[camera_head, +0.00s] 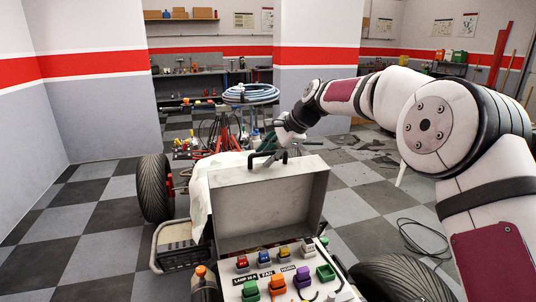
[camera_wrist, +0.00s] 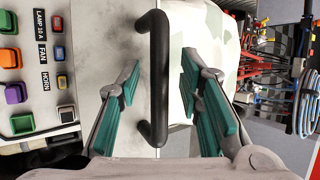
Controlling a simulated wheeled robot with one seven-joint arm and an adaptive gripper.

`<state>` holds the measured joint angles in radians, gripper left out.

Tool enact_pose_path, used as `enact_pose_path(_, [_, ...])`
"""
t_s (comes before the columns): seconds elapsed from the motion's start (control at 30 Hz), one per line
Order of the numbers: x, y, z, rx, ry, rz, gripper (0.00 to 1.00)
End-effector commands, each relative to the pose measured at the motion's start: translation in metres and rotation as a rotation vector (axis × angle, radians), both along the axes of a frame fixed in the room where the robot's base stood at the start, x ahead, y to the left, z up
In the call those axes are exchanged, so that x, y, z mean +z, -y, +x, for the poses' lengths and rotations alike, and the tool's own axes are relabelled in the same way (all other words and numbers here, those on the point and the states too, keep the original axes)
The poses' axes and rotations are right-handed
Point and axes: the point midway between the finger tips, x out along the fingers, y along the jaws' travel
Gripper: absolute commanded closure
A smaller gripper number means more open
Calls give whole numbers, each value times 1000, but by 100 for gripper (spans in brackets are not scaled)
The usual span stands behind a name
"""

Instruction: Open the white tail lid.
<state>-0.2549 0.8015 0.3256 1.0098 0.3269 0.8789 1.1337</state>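The pale grey-white lid (camera_head: 268,205) stands raised and tilted up behind a panel of coloured parts, its hollow inner side facing the head camera. Its black bar handle (camera_head: 267,157) is at the top edge. My gripper (camera_head: 281,150) is at this handle. In the wrist view, the handle (camera_wrist: 155,80) passes between the two teal finger pads of my gripper (camera_wrist: 160,68), with a gap on each side. The gripper is open and holds nothing. The pale lid surface (camera_wrist: 100,50) shows on the left there.
The panel (camera_head: 285,287) below the lid carries several coloured blocks and labels. A black tyre (camera_head: 155,188) stands at the left, another (camera_head: 402,280) at the lower right. A cable (camera_head: 420,238) lies on the right floor. The checkered floor at left is clear.

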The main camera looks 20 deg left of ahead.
Motion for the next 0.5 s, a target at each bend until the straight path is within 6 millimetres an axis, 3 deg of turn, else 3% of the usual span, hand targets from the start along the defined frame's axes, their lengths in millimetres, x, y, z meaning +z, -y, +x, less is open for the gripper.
enact_pose_path(0.23, [12, 10, -3, -1, 0, -1, 67])
enact_pose_path(0.5, [54, 42, -14, -2, 1, 1, 67])
